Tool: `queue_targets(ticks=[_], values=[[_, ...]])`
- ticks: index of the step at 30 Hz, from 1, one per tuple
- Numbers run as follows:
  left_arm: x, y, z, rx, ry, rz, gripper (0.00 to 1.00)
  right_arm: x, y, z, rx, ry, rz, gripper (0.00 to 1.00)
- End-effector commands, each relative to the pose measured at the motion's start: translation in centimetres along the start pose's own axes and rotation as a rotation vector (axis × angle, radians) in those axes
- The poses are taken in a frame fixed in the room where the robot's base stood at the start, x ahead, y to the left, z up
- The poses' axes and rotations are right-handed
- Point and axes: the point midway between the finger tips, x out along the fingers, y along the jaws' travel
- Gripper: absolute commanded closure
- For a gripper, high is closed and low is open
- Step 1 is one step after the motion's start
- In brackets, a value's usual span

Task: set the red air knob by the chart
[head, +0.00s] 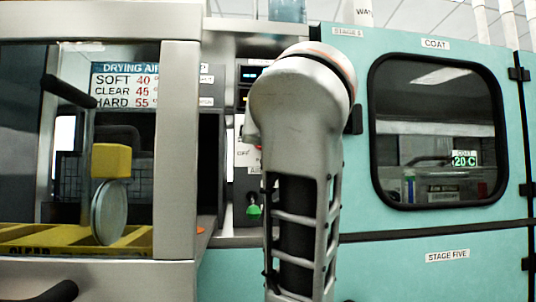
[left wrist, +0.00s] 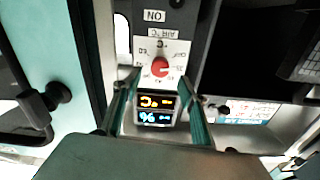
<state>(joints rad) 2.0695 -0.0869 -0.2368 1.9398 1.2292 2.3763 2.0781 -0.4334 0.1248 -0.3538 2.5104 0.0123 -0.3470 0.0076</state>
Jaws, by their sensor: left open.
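The red air knob (left wrist: 160,67) sits on a white dial plate with small marks, upside down in the left wrist view. Its pointer direction is too small to read. My left gripper (left wrist: 162,80) is open, its two fingers on either side of the knob in the picture; no contact shows. In the head view my arm covers most of the knob's panel (head: 244,154). The chart (head: 125,87) reads drying air: soft 40, clear 45, hard 55, last digits blurred. A yellow rack (head: 75,238) marked CLEAR stands below it. My right gripper is not in view.
A lit two-line display (left wrist: 156,110) is beside the dial plate. A green knob (head: 253,210) is low on the panel. A round disc (head: 109,212) hangs under a yellow block (head: 111,161) at the left. A teal door (head: 436,225) with a window is at the right.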

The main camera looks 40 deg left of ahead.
Motion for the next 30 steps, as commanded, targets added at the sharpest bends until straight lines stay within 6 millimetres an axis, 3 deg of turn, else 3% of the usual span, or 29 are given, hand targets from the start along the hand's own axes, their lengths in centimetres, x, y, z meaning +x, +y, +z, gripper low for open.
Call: queue_targets(ticks=[16,28,30], values=[[7.0,0.0,0.2,0.000,-0.002,-0.004,0.58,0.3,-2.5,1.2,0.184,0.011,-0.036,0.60],[7.7,-0.1,-0.1,-0.005,0.001,0.000,0.58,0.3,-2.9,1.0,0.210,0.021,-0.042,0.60],[7.7,-0.1,-0.1,-0.005,0.000,0.000,0.73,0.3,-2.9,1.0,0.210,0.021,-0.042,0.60]])
